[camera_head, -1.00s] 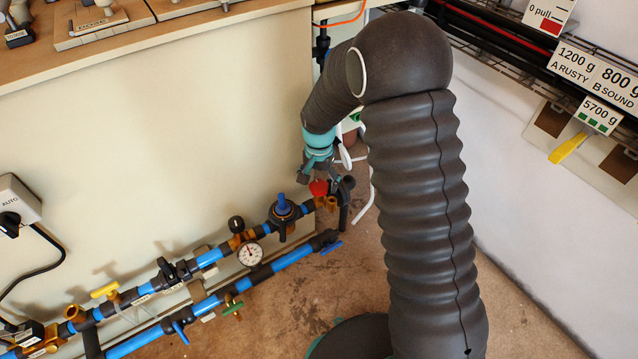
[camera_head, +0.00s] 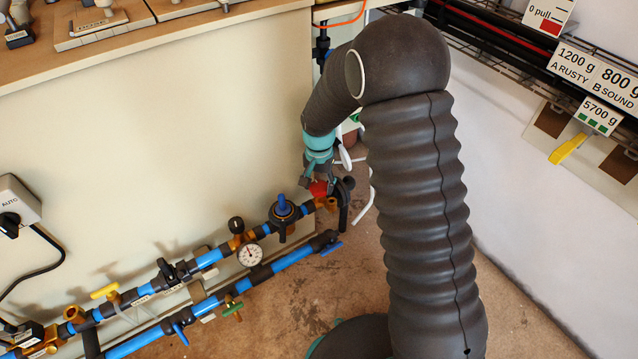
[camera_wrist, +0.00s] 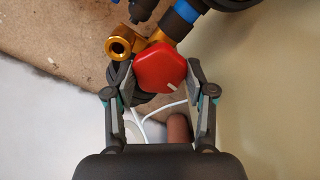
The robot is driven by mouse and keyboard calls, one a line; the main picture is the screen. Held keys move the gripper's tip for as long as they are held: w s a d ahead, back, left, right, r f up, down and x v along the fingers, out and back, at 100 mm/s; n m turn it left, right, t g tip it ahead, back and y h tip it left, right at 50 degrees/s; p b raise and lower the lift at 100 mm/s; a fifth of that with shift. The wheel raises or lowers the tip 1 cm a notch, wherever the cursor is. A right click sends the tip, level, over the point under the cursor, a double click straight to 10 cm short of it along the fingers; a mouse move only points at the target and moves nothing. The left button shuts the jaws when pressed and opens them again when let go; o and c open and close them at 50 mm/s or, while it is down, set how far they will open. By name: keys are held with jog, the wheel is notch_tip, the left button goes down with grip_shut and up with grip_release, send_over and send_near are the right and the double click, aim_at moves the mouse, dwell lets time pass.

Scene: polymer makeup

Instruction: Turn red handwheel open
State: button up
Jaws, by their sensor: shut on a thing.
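The red handwheel (camera_head: 319,189) sits on a brass valve at the right end of the upper blue pipe line. In the wrist view the red handwheel (camera_wrist: 160,69) is a rounded, faceted knob with a white mark near its lower right edge. My gripper (camera_head: 318,181) is at the handwheel, and in the wrist view my gripper (camera_wrist: 159,80) has one finger on each side of it. The fingers are closed on the wheel's left and right sides. Much of the valve body under the wheel is hidden.
A blue-handled valve (camera_head: 283,208) and a round gauge (camera_head: 249,254) stand left along the pipe. A brass outlet (camera_wrist: 122,44) lies close beside the wheel. A black elbow pipe (camera_head: 345,190) is just right of it. White cable (camera_wrist: 165,109) runs below the fingers.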

aim_at(319, 185)
jog(key=n, duration=1.3)
dwell(0.8)
jog(key=o, duration=1.2)
jog(key=shift+c, duration=0.2)
jog(key=shift+r, duration=0.1)
notch_tip(319, 185, up, 12)
